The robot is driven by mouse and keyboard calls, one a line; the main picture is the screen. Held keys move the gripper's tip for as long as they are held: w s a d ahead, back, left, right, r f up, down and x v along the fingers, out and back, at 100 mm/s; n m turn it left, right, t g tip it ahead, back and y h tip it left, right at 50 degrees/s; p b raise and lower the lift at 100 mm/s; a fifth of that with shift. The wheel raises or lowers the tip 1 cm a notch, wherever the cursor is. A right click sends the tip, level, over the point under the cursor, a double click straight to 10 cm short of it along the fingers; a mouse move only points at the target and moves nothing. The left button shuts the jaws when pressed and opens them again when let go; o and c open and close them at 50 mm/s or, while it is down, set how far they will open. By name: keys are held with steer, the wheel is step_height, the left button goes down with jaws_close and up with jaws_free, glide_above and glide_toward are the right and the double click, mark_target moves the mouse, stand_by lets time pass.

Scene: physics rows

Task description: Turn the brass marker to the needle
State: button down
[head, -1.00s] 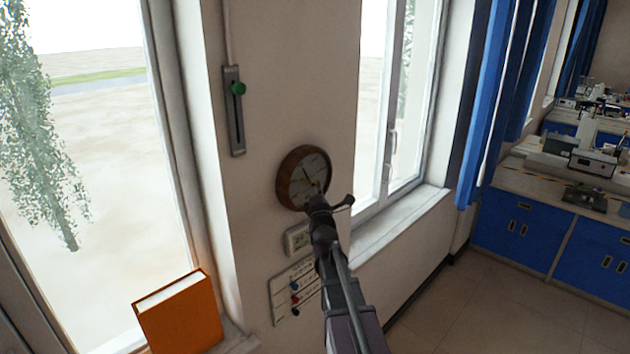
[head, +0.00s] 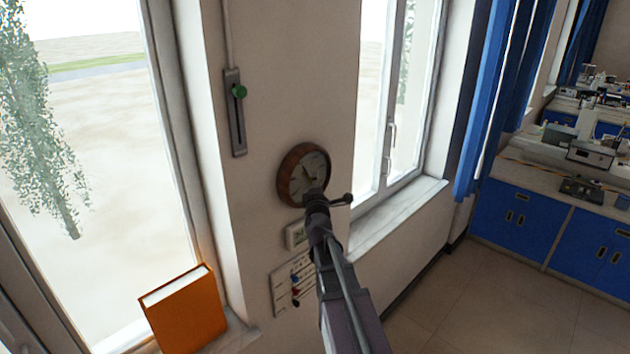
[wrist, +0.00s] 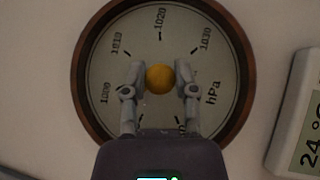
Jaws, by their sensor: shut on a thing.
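A round barometer (head: 285,183) with a brown wooden rim and a pale dial hangs on the wall. In the wrist view its rim (wrist: 79,72) surrounds a dial marked from 1000 to 1030 and hPa. A round brass knob (wrist: 160,78) sits at the dial's middle. My gripper (wrist: 160,77) has a finger on either side of the knob and is shut on it. In the head view my gripper (head: 315,196) covers the lower part of the dial. A short dark hand shows near the dial's middle. I cannot make out the brass marker's pointer.
A small thermometer display (head: 295,236) and a panel with coloured knobs (head: 281,291) are below the barometer. An orange book (head: 186,318) stands on the left sill.

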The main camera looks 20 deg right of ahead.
stand_by(0.7)
steer(key=shift+c, duration=2)
jaws_free()
